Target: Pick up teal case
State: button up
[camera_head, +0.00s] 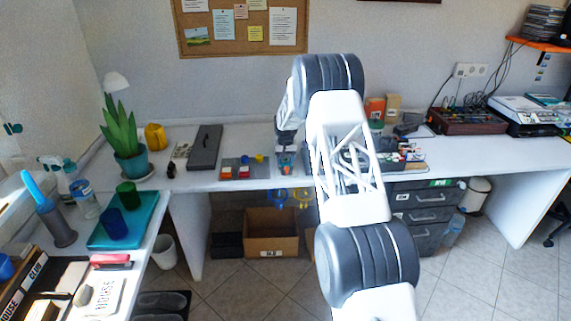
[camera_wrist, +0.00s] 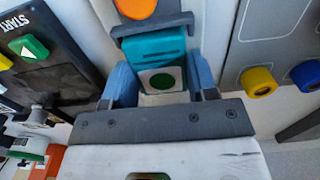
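The teal case (camera_wrist: 150,47) shows in the middle of the wrist view. It has a pale lower face with a green disc on it. My gripper (camera_wrist: 163,80) has its two blue fingers on either side of this case, close to its edges. Whether the fingers press on it cannot be told. In the head view my gripper (camera_head: 285,157) is low at the front part of the back desk, and the case is too small there to make out clearly.
A dark holder with an orange disc (camera_wrist: 136,7) is just beyond the case. A grey panel with yellow (camera_wrist: 258,82) and blue (camera_wrist: 306,75) knobs is on the right. A dark START panel (camera_wrist: 45,60) is on the left.

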aim_at(286, 162)
jog(key=shift+c, duration=1.3)
jog(key=shift+r, duration=0.15)
jog(key=shift+r, duration=1.55)
jog(key=shift+s+r, duration=0.15)
jog(key=shift+s, duration=0.15)
jog(key=s+d+r, duration=0.1)
jog(key=s, duration=1.4)
jog(key=shift+s+r, duration=0.15)
jog(key=shift+d, duration=0.1)
